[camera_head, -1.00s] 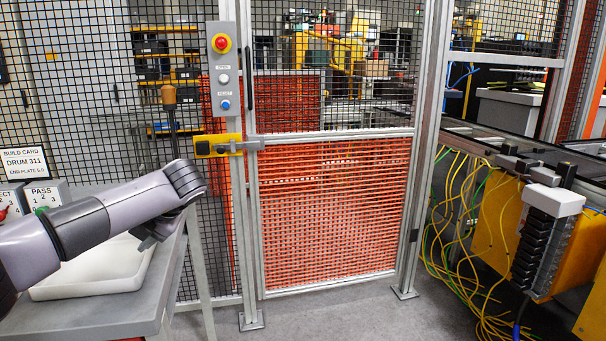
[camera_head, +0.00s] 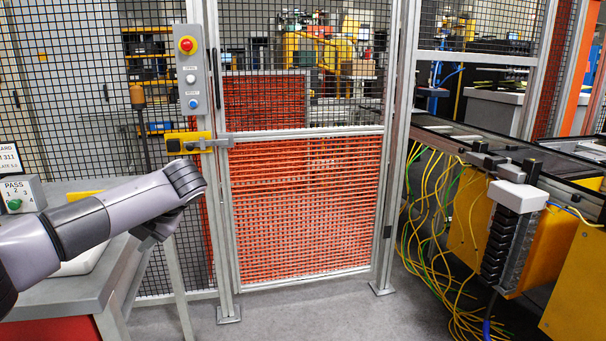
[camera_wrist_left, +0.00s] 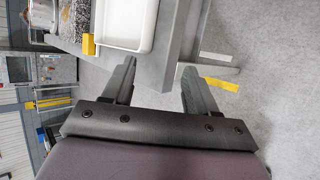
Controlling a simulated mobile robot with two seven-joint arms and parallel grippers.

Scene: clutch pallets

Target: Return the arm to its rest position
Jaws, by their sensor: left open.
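My left arm reaches in from the left in the head view, with its gripper (camera_head: 158,232) in front of the mesh fence and beside the grey table's right edge. In the left wrist view the two dark fingers of the left gripper (camera_wrist_left: 160,85) stand wide apart with nothing between them. The table's edge and the floor lie beyond them. My right gripper is not in view.
A fence gate (camera_head: 305,200) stands ahead, with a button box (camera_head: 191,70) and yellow latch (camera_head: 188,142). A grey table (camera_head: 75,298) is at left, bearing a white tray (camera_wrist_left: 124,22) and a PASS box (camera_head: 22,194). A conveyor (camera_head: 480,140) with loose cables is at right.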

